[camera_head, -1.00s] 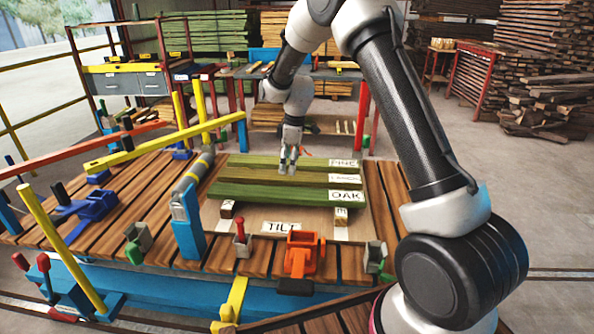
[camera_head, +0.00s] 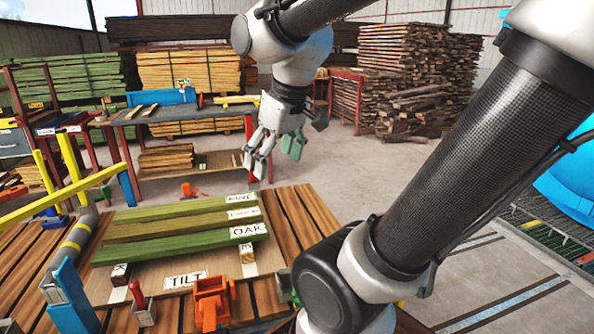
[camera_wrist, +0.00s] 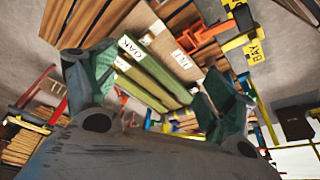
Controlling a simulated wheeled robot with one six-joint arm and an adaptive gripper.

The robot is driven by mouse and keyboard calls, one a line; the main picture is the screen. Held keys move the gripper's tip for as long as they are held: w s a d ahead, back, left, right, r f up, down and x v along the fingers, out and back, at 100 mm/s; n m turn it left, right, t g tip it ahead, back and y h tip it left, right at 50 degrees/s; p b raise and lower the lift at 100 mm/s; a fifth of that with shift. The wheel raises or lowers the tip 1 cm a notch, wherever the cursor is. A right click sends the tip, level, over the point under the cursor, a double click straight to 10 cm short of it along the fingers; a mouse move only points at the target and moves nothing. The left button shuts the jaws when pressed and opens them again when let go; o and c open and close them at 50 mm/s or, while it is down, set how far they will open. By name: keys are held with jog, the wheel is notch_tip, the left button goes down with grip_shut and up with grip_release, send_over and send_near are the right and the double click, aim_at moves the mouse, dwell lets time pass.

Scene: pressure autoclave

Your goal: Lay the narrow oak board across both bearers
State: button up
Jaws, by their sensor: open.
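The oak board (camera_head: 172,245) is a green-topped board, its right end labelled OAK. In the head view it is the nearest of three parallel boards on the work table. Two small wooden bearers, a left one (camera_head: 120,271) and a right one (camera_head: 247,254), show just in front of it; whether they run under it is hidden. My gripper (camera_head: 275,150) is open and empty, raised in the air beyond and to the right of the boards, apart from them. In the wrist view the OAK label (camera_wrist: 130,47) and the boards show between the open fingers (camera_wrist: 155,100).
A TILT label (camera_head: 186,279) lies in front of the bearers. An orange clamp (camera_head: 212,302), a red-handled clamp (camera_head: 142,303) and a blue post (camera_head: 68,295) stand along the near edge. A grey cylinder with yellow bands (camera_head: 72,240) lies left of the boards. Timber stacks stand behind.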

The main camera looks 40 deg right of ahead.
jog(key=s+d+f+m, duration=0.1)
jog(key=s+m, duration=0.1)
jog(key=s, duration=0.4)
jog(key=shift+f, duration=0.15)
dwell(1.1)
